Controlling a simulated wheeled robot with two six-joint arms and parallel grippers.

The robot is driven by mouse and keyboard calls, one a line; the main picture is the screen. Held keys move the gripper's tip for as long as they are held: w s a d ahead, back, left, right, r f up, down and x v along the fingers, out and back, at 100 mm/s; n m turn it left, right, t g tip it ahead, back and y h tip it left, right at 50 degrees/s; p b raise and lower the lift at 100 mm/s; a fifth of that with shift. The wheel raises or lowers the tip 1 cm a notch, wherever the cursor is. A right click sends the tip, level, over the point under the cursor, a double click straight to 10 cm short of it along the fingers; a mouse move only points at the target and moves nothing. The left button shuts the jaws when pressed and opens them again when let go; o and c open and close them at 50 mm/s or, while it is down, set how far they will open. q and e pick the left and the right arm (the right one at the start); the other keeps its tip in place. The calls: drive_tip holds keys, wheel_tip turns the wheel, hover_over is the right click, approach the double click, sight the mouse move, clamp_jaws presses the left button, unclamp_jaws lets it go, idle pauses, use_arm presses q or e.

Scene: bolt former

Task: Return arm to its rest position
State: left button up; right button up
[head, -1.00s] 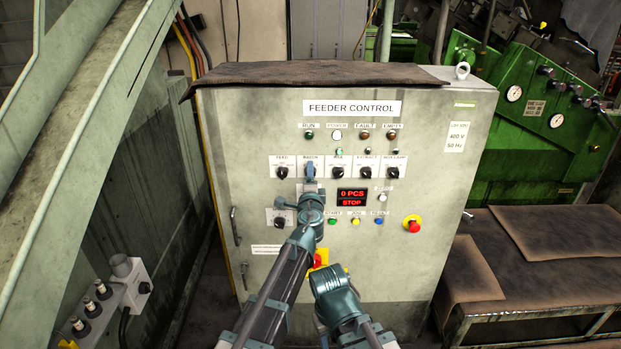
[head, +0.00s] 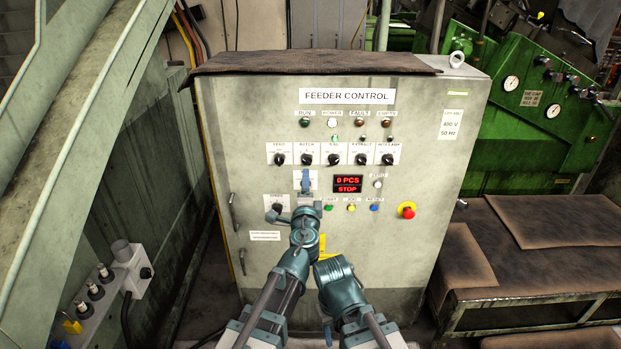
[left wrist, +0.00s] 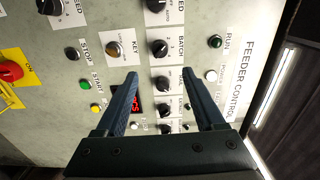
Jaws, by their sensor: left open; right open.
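The grey feeder control cabinet (head: 400,240) stands in front of me; its display (head: 348,184) reads 0 PCS and STOP. My left gripper (head: 305,188) is raised in front of the panel, over the key switch area. In the left wrist view my left gripper (left wrist: 160,75) is open with nothing between its fingers. Whether the fingers touch the panel I cannot tell. My right gripper (head: 338,280) is low in front of the cabinet; its fingertips are hard to make out.
A red emergency stop (head: 407,211) protrudes at the panel's right. A green stair frame (head: 75,130) and a small grey control box (head: 125,270) are at the left. A worktable (head: 540,280) and green machine (head: 530,110) are at the right.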

use_arm(q)
drive_tip(key=shift+s, duration=0.9)
drive_tip(key=s+a+f+n+g+y, duration=0.1)
drive_tip(key=a+f+n+g+y, duration=0.1)
drive_tip(key=a+n, duration=0.3)
drive_tip(key=s+a+f+n+g+y, duration=0.1)
drive_tip(key=a+f+n+g+y, duration=0.15)
drive_tip(key=a, duration=0.35)
drive_tip(key=s+a+f+n+g, duration=0.6)
drive_tip(key=s+a+f+n, duration=0.15)
drive_tip(key=f, duration=0.35)
drive_tip(key=s+d+f+n+g+h, duration=0.1)
drive_tip(key=s+d+f+g+h, duration=0.15)
drive_tip(key=s, duration=0.35)
drive_tip(key=s+d+f+n+g+h, duration=0.1)
drive_tip(key=s+f+g+h, duration=0.1)
drive_tip(key=s+f+g, duration=0.3)
drive_tip(key=s+d+r+m+p, duration=0.1)
drive_tip(key=s+d+r+m, duration=0.1)
drive_tip(key=s+d, duration=0.6)
drive_tip(key=d+m, duration=0.1)
drive_tip(key=d, duration=0.2)
drive_tip(key=shift+d+r+y, duration=0.3)
drive_tip(key=shift+y, duration=0.1)
